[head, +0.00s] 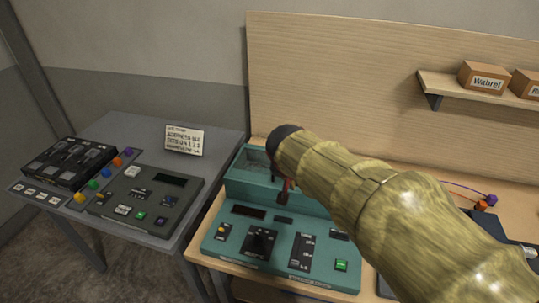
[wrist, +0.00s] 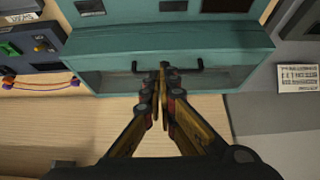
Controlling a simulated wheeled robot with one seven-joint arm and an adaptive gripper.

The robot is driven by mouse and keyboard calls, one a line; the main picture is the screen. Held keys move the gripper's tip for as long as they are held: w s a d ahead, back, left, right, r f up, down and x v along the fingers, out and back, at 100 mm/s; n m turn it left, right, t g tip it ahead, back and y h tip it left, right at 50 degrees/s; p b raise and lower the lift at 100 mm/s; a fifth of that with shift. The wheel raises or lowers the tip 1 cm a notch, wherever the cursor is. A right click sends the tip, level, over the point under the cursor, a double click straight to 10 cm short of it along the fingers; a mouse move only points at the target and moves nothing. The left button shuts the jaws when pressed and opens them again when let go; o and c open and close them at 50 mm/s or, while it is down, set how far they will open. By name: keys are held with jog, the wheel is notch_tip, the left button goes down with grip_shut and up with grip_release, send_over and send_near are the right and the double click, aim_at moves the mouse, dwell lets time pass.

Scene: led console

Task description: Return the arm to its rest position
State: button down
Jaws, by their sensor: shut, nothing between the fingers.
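My arm crosses the right half of the head view, over the teal console (head: 275,270). My gripper (wrist: 163,72) shows in the wrist view with its two fingers closed together and nothing between them. In the head view the gripper is mostly hidden behind my arm; only a small reddish part shows below the dark wrist end. In the wrist view the fingertips overlap the middle of a dark handle (wrist: 199,66) on the teal console's box part (wrist: 100,52). I cannot tell whether they touch it.
A grey table (head: 215,150) at left bears a dark console (head: 150,200), a black slider panel (head: 70,160) and a note card (head: 185,140). A wooden back panel (head: 330,60) and a shelf with boxes (head: 484,77) stand behind. An orange-and-purple cable (head: 482,204) lies at right.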

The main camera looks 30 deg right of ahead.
jog(key=s+a+r+n+y, duration=0.1)
jog(key=s+a+n+y, duration=0.1)
jog(key=s+a+n, duration=0.3)
jog(key=s+a+r+n+t+y, duration=0.1)
jog(key=s+a+n, duration=0.3)
jog(key=s+a, duration=0.4)
jog(key=a+y, duration=0.1)
jog(key=a, duration=0.5)
jog(key=shift+a+n+y+b, duration=0.3)
jog(key=shift+n+y+b, duration=0.1)
